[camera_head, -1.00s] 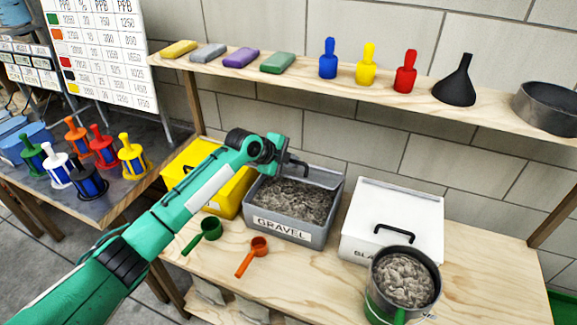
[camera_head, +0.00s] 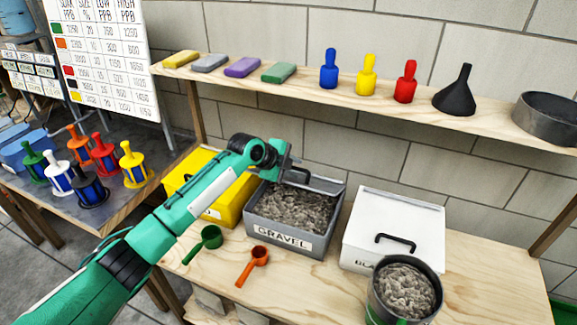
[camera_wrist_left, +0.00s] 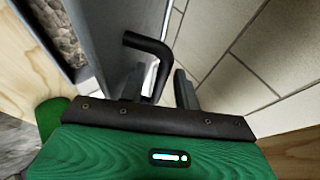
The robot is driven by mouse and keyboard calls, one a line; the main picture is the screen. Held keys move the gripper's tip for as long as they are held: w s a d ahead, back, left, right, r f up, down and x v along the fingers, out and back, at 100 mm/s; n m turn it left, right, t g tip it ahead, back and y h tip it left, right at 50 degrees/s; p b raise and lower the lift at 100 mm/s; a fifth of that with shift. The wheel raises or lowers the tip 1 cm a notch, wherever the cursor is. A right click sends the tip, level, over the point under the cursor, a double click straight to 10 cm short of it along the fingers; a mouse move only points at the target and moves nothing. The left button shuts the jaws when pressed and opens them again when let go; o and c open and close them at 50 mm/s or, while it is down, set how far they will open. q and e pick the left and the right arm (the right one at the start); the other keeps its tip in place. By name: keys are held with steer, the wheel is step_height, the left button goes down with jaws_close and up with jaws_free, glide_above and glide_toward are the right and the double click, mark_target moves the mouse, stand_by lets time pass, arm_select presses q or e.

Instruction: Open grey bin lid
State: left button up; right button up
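The grey bin (camera_head: 290,240), labelled GRAVEL and full of grey gravel, stands on the wooden bench. Its grey lid (camera_head: 325,186) is raised at the bin's back edge, so the gravel shows. In the left wrist view the lid (camera_wrist_left: 103,45) is a dark panel with a black bar handle (camera_wrist_left: 148,45). My left gripper (camera_head: 298,173) is at the lid's back side. In the wrist view its two fingers (camera_wrist_left: 158,90) stand apart with the handle between them. A narrow gap shows beside the right finger. My right gripper is not in view.
A yellow bin (camera_head: 215,200) stands left of the grey bin, a white bin (camera_head: 395,225) to its right. A gravel-filled pot (camera_head: 405,290) is at front right. A green scoop (camera_head: 205,240) and an orange scoop (camera_head: 254,265) lie in front. A shelf (camera_head: 300,90) runs above.

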arm_select(q)
steer(key=b+v, duration=0.3)
steer(key=v, duration=1)
steer(key=shift+s+a+r, duration=0.2)
steer(key=shift+r, duration=0.05)
